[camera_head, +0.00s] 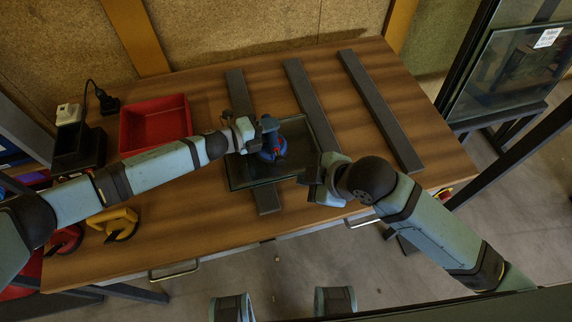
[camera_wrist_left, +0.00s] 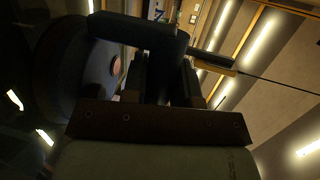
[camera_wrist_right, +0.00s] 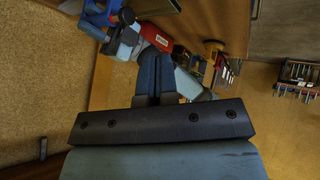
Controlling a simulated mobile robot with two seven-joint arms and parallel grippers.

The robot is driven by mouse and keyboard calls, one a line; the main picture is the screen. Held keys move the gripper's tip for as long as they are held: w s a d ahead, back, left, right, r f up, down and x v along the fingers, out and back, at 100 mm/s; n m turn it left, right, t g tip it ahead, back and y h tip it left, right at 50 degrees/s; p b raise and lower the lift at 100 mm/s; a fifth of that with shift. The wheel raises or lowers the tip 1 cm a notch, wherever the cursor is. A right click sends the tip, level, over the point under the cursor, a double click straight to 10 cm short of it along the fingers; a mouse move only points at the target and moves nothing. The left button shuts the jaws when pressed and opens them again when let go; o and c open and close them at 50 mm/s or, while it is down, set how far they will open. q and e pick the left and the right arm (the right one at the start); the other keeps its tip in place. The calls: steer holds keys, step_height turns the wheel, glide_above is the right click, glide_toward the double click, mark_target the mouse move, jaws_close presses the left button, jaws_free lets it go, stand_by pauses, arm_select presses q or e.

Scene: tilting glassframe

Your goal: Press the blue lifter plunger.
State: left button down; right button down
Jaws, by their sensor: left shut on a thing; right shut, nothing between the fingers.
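The blue lifter (camera_head: 272,148) stands on a dark glass pane (camera_head: 243,178) lying on the table. A small red spot shows on its near right side; I cannot tell if this belongs to the plunger. My left gripper (camera_head: 254,130) is shut on the lifter's handle, which crosses between the fingers in the left wrist view (camera_wrist_left: 140,30). The lifter's round body (camera_wrist_left: 75,65) fills the left of that view. My right gripper (camera_head: 320,180) is shut and empty, right of the lifter and apart from it. In the right wrist view the lifter (camera_wrist_right: 95,14) shows at top left, beyond the closed fingers (camera_wrist_right: 156,76).
Grey strips (camera_head: 380,110) lie across the wooden table. A red bin (camera_head: 155,125) and black boxes (camera_head: 78,148) stand at the left. A yellow lifter (camera_head: 113,222) and a red lifter (camera_head: 65,240) lie at the front left. The table's right part is mostly free.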

mark_target(280, 161)
steer(key=n, duration=0.1)
steer(key=d+r+n+h, duration=0.1)
steer(key=shift+s+d+n, duration=0.25)
steer(key=shift+s+n, duration=0.05)
steer(key=shift+n, duration=0.1)
steer(key=w+a+f, duration=0.5)
steer(key=w+f, duration=0.3)
steer(key=shift+a, duration=0.2)
stand_by(0.3)
